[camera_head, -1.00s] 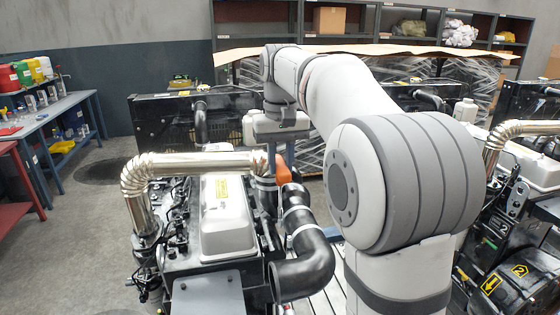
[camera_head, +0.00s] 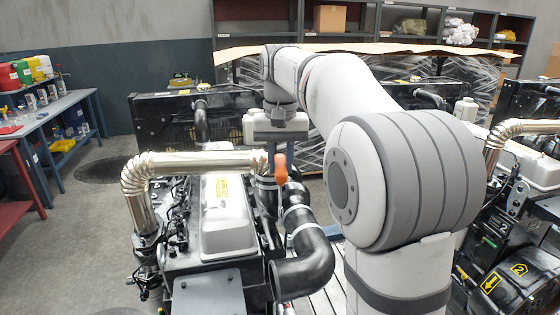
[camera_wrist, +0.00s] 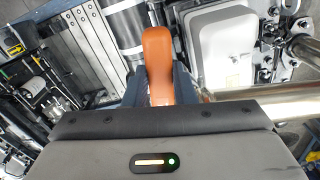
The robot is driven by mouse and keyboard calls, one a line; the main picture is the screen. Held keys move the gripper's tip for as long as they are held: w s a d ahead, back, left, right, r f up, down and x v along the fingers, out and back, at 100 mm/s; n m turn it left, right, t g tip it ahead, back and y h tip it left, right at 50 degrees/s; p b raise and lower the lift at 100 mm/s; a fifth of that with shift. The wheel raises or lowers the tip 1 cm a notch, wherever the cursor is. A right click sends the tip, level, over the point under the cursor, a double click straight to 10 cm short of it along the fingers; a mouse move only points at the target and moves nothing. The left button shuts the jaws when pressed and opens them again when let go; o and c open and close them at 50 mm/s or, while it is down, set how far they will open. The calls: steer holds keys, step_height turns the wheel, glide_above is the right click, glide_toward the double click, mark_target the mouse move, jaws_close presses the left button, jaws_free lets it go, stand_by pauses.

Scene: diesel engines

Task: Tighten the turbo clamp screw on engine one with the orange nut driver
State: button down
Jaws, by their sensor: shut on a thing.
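The orange nut driver (camera_head: 281,169) is held by my gripper (camera_head: 281,160), which is shut on its handle above the turbo area of the left engine (camera_head: 226,225). In the wrist view the driver's orange handle (camera_wrist: 157,62) points up the picture from between the fingers (camera_wrist: 160,88). The driver's tip and the clamp screw are hidden, so I cannot tell whether they touch. The silver exhaust pipe (camera_head: 205,163) ends just left of the driver. A black hose (camera_head: 306,262) with clamps runs below it.
A second engine (camera_head: 520,215) marked 2 stands at the right. A blue bench (camera_head: 55,115) with bottles and jugs is at the left. Shelves (camera_head: 360,37) line the back wall. The floor between bench and left engine is clear.

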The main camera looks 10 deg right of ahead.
steer(key=shift+m, duration=0.8)
steer(key=shift+r, duration=4.3)
